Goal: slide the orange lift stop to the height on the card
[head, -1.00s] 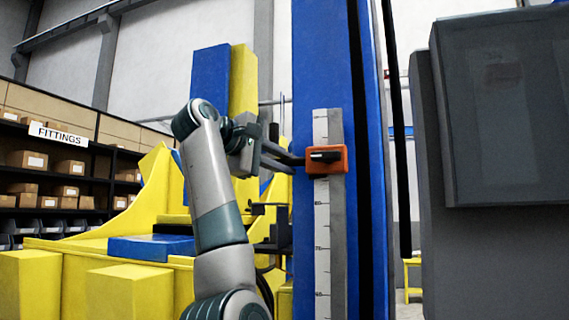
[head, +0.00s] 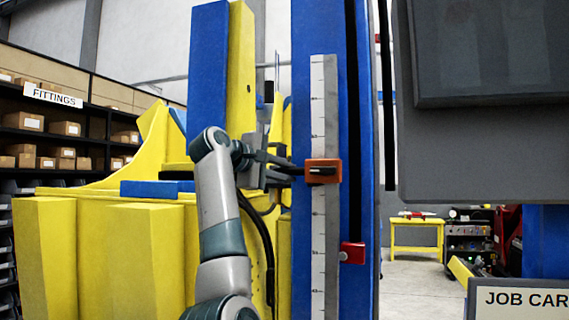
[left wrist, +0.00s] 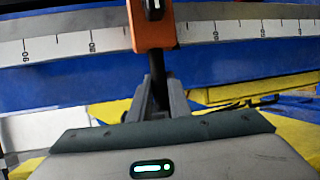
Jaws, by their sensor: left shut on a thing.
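The orange lift stop (head: 313,179) is a small block with a black lever, set around a pale upright scale (head: 318,230) on a blue column. Plain scale shows above and below it. My left gripper (head: 298,170) reaches it from the left and is shut on its black handle. In the left wrist view the orange stop (left wrist: 152,35) stands just beyond the jaws (left wrist: 158,95), with the scale running sideways behind it. The job card (head: 525,298) is cut off at the lower right; only part of its heading shows and no height. My right gripper is out of view.
A red block (head: 352,252) sits lower on the column's right side. A large grey panel (head: 480,150) hangs at the right. Yellow machine parts (head: 110,250) stand behind my left arm. Fittings shelves (head: 60,130) are far left, a yellow table (head: 416,232) far back.

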